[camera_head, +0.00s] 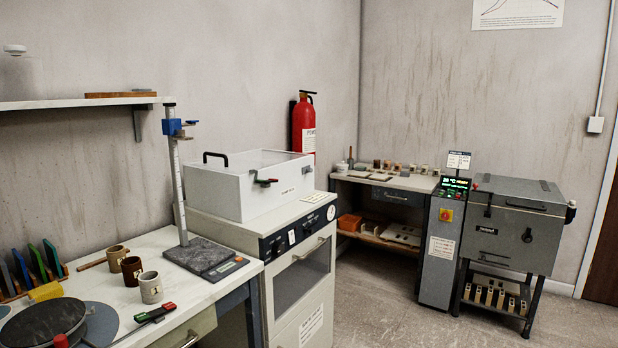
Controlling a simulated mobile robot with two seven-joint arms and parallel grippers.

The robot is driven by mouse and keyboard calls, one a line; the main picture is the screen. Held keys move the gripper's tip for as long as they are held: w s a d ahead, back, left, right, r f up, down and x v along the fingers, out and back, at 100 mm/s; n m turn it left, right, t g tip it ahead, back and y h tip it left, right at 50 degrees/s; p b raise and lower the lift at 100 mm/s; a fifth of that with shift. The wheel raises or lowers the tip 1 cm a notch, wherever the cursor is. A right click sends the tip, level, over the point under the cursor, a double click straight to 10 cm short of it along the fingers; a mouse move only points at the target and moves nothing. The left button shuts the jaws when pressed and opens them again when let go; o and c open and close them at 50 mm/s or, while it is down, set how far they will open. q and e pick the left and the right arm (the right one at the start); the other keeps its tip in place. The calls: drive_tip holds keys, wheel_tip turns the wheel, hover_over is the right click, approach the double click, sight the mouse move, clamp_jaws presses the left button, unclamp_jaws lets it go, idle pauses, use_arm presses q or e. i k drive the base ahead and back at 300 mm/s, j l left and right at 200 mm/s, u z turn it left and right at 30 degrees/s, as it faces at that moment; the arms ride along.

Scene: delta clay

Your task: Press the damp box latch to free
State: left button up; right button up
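A white damp box (246,190) with a clear lid (262,158) and a black handle on top stands on a white cabinet. Its latch (266,182), a dark piece with a small red and green part, sits on the front face below the lid edge. The lid looks closed. I cannot tell the latch's exact position at this size. Neither of my grippers shows in the head view.
At left, a table (190,290) holds cups, a height gauge (181,180) and a wheel (42,322). A grey kiln (515,225) stands at right. Floor (395,310) in front is clear.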

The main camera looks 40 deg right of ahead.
sight(260, 180)
drive_tip(key=i+l+z, duration=0.25)
drive_tip(key=z, duration=0.2)
drive_tip(key=i+l+z, duration=0.25)
drive_tip(key=z, duration=0.25)
drive_tip(key=l+u, duration=0.15)
drive_tip(key=u, duration=0.75)
drive_tip(key=l+u, duration=0.4)
drive_tip(key=i+l+u, duration=0.1)
drive_tip(key=l+u, duration=0.45)
drive_tip(key=l, duration=0.3)
drive_tip(key=k+l+u, duration=0.2)
drive_tip(key=l, duration=0.25)
drive_tip(key=k+l, duration=0.1)
drive_tip(key=l, duration=0.8)
drive_tip(key=k+u, duration=0.05)
